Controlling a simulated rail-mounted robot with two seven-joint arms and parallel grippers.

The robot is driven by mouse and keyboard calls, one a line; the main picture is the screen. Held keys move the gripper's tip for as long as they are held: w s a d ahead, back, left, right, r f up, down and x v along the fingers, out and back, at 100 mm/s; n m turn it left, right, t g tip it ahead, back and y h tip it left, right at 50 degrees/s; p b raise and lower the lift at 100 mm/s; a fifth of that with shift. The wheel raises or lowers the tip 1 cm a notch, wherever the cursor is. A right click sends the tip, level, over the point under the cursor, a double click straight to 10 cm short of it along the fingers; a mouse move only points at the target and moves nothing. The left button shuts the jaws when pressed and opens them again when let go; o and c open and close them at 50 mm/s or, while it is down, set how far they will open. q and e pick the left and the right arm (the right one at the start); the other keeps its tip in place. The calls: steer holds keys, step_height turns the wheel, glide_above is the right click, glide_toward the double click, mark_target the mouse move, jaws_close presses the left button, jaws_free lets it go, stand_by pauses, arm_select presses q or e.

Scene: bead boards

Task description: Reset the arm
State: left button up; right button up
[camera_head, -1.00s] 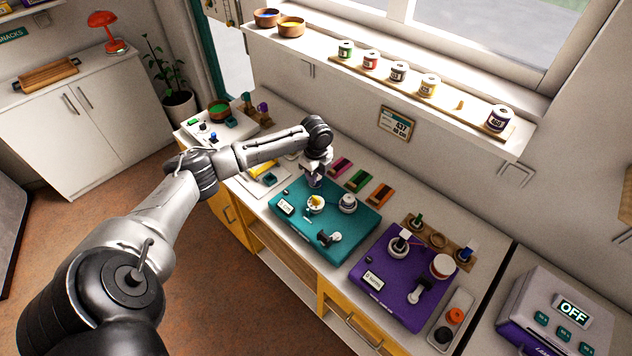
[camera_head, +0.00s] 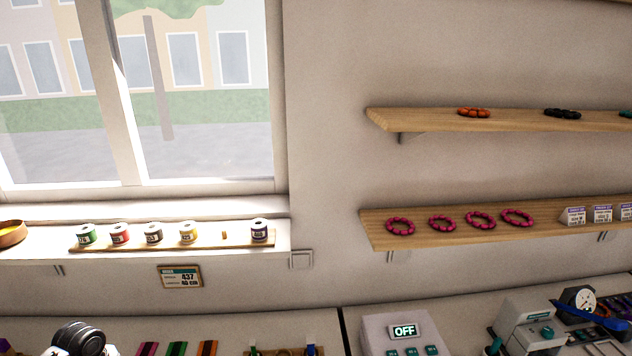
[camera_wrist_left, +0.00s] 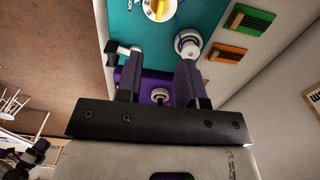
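My left arm (camera_head: 80,338) shows only as a dark joint at the bottom left edge of the head view. In the left wrist view my left gripper (camera_wrist_left: 158,85) has its two dark fingers apart with nothing between them. It hangs above the teal board (camera_wrist_left: 122,20) and the purple board (camera_wrist_left: 126,74). A yellow-topped dial (camera_wrist_left: 160,8) and a white round part (camera_wrist_left: 188,43) sit on the teal board. My right gripper is in neither view.
A sill holds several spools (camera_head: 153,233). Two wooden shelves (camera_head: 440,238) on the right carry pink bead rings (camera_head: 400,227) and small cards. Green (camera_wrist_left: 249,19) and orange (camera_wrist_left: 226,53) blocks lie beside the teal board.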

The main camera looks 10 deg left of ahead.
arm_select(q)
steer(key=w+d+r+n+t+y, duration=0.5)
steer(key=d+r+n, duration=0.2)
steer(key=r+n, duration=0.25)
steer(key=s+d+t+h, duration=0.2)
steer(key=s+d+t, duration=0.2)
steer(key=d, duration=1.1)
steer(key=s+d+f+n+g+h, duration=0.15)
steer(key=s+d+f, duration=0.3)
steer(key=s, duration=0.45)
steer(key=s+d+f+n+g+h, duration=0.1)
steer(key=s+d+f+g, duration=0.15)
steer(key=s+f, duration=0.5)
steer(key=s+d+f+n+g+h, duration=0.1)
steer(key=s+d+f, duration=0.3)
steer(key=s, duration=0.7)
step_height(320, 180, up, 19)
steer(key=p, duration=1.8)
steer(key=shift+w+d+r+p, duration=0.15)
steer(key=shift+d+r+p, duration=0.05)
steer(key=shift+d+p, duration=0.2)
